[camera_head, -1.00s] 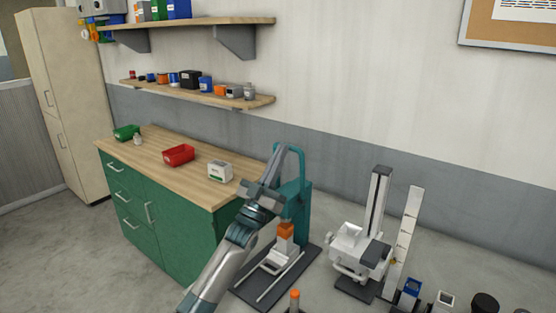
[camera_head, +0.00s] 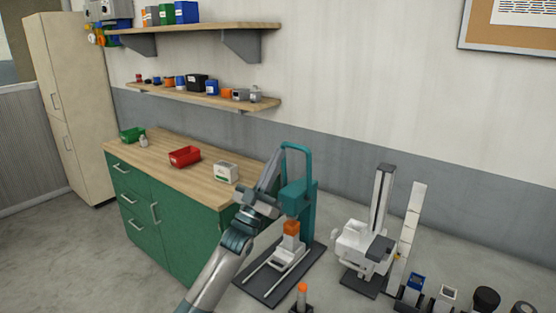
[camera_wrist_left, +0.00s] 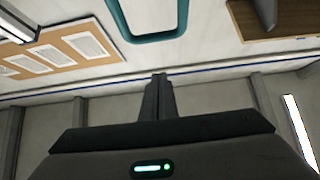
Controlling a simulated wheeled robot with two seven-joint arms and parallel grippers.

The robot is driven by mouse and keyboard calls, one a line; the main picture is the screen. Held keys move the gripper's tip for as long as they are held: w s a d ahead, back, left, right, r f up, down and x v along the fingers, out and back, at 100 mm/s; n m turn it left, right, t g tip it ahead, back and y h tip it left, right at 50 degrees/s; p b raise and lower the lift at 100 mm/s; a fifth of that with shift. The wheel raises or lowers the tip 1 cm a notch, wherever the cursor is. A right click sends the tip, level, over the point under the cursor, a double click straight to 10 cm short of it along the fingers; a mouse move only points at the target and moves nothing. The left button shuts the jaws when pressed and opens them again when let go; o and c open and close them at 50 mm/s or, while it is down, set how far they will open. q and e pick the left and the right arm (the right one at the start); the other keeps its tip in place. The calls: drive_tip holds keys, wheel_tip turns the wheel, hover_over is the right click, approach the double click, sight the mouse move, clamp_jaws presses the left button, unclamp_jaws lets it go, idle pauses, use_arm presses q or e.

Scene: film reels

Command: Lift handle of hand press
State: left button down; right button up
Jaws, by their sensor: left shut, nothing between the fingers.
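The hand press (camera_head: 295,195) is teal and stands on a dark base plate at the centre right. Its handle (camera_head: 297,147) is a teal loop rising above the press body. An orange-topped piece (camera_head: 291,228) sits under the press head. My left gripper (camera_head: 277,152) is shut and empty, with its fingers pointing up just left of the handle. In the left wrist view, the handle loop (camera_wrist_left: 150,38) shows above the closed fingertips (camera_wrist_left: 159,77), with a visible gap between them. My right gripper is not in view.
A white device with a column (camera_head: 365,245) stands right of the press. Several small items line the lower right edge. A green cabinet (camera_head: 170,225) with a wooden top is at the left, holding a red bin (camera_head: 185,157) and a white box (camera_head: 226,172). Shelves hang above.

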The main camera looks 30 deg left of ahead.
use_arm(q)
drive_tip(key=s+r+b+v, duration=0.1)
drive_tip(key=b+v, duration=0.2)
drive_tip(key=v, duration=0.5)
drive_tip(key=shift+s+f, duration=0.1)
idle(0.5)
